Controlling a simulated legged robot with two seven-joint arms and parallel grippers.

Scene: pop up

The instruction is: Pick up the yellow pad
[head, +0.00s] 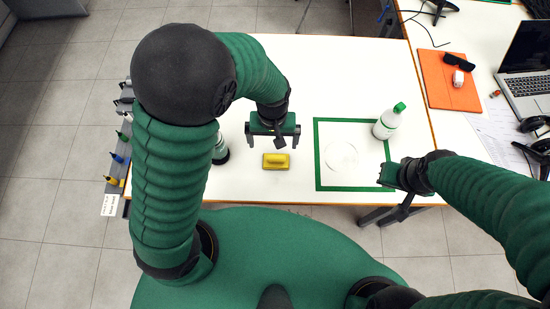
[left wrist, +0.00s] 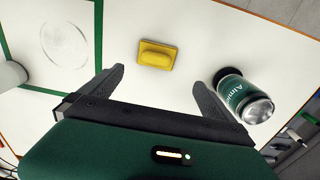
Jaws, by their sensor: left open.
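The yellow pad (head: 276,161) lies flat on the white table (head: 330,70), near its front edge. My left gripper (head: 272,140) is open and empty, just behind the pad in the head view. In the left wrist view the yellow pad (left wrist: 157,54) lies beyond and between the two spread fingers of my left gripper (left wrist: 158,82), apart from both. My right gripper (head: 388,190) is at the table's front edge, right of the green square; its jaws are hard to make out.
A green square outline (head: 317,150) surrounds a faint ring mark. A can (left wrist: 247,100) lies or stands near the pad, partly behind my left arm in the head view. Markers (head: 118,158) line the left edge.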

